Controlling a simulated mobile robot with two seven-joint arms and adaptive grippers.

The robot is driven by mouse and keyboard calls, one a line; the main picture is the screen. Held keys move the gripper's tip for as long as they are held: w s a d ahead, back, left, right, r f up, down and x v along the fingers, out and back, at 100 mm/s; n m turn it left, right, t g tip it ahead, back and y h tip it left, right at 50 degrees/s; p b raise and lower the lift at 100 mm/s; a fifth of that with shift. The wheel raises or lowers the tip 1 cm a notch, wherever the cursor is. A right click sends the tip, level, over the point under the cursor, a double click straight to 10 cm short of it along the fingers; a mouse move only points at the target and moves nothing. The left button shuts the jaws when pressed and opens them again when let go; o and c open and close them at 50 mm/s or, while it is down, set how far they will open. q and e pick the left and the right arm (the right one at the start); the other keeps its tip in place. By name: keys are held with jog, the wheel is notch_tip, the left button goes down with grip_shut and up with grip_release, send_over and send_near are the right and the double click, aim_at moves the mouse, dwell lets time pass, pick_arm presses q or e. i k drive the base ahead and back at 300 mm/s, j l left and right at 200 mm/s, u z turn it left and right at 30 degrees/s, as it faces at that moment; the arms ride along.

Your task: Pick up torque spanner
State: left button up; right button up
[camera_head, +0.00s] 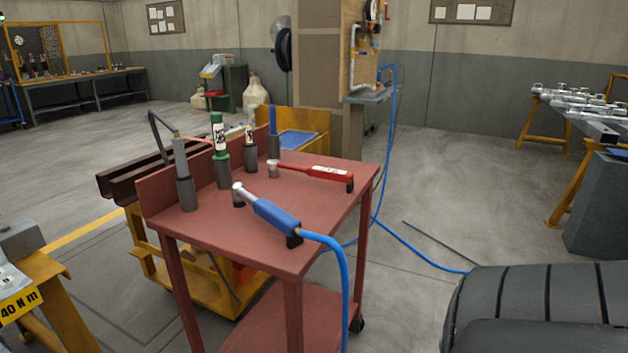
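A red-handled tool (325,173) with a white label and a slim red shaft lies on the far right part of the red trolley top (285,225). It looks like the torque spanner. Its head end rests at a small grey holder (273,168) and its handle end on a black support. A blue-gripped tool (275,216) with a silver head lies nearer, on black supports, with a blue hose running off the front edge. Neither of my grippers is in view.
Several upright tools, including a green one (218,135), stand in grey holders along the trolley's left side. A dark ribbed rounded object (540,300) fills the lower right. A yellow stand (60,300) is at lower left. Blue hose (420,257) crosses the open floor.

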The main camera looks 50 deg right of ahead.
aim_at(273, 166)
jog(key=i+l+z, duration=0.1)
jog(key=z, duration=1.5)
jog(key=i+j+z, duration=0.15)
jog(key=i+j, duration=0.1)
jog(key=i, duration=0.1)
